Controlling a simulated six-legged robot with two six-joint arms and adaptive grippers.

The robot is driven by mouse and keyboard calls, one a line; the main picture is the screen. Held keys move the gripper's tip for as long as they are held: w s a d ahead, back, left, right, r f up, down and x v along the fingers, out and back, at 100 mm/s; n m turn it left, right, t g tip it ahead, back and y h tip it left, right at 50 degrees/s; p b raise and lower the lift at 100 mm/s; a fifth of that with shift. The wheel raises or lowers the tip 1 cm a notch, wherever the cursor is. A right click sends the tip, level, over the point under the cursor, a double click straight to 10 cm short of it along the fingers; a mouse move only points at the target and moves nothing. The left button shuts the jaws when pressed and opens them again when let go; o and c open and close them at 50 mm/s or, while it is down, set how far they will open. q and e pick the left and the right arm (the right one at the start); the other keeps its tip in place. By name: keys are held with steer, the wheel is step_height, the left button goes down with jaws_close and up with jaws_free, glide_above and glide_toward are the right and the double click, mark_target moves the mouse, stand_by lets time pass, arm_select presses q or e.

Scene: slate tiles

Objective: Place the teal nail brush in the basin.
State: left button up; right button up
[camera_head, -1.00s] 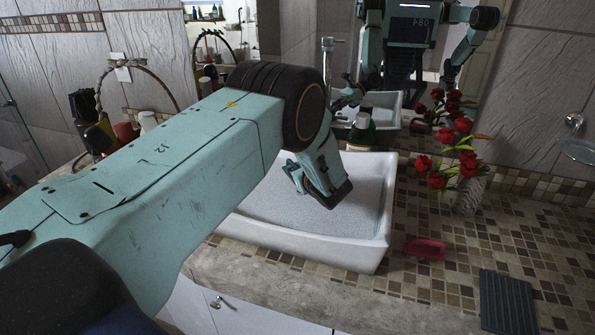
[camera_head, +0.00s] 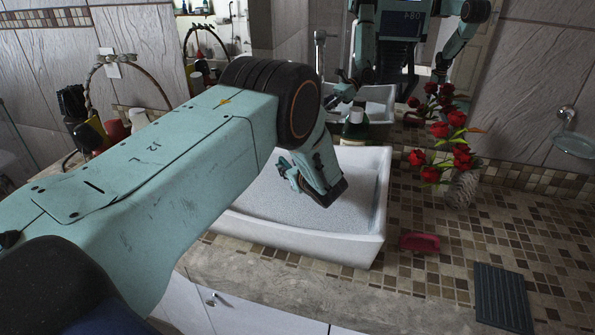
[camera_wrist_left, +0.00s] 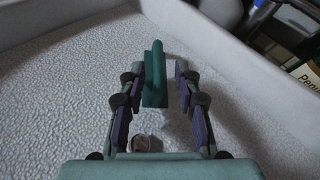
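The white basin (camera_head: 345,248) stands in the counter, its grey speckled floor (camera_wrist_left: 60,110) filling much of the left wrist view. My left gripper (camera_head: 286,172) is low inside the basin. In the left wrist view its two fingers (camera_wrist_left: 160,78) are apart. The teal nail brush (camera_wrist_left: 155,82) shows between and just past them, nearer the left finger, with a clear gap to the right finger. It appears to lie on the basin floor. I cannot make out the brush in the head view, where my arm and wrist cover that area. My right gripper is not in view.
A pink dish-like object (camera_head: 420,242) and a dark ribbed mat (camera_head: 503,297) lie on the tiled counter right of the basin. A vase of red flowers (camera_head: 462,187) and a green bottle (camera_head: 355,124) stand behind. A mirror at the back reflects me.

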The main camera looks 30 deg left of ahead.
arm_select(q)
steer(key=v, duration=1.1)
steer(key=shift+s+d+r, duration=0.1)
steer(key=shift+s, duration=0.1)
steer(key=shift+a, duration=0.2)
steer(key=shift+s, duration=0.1)
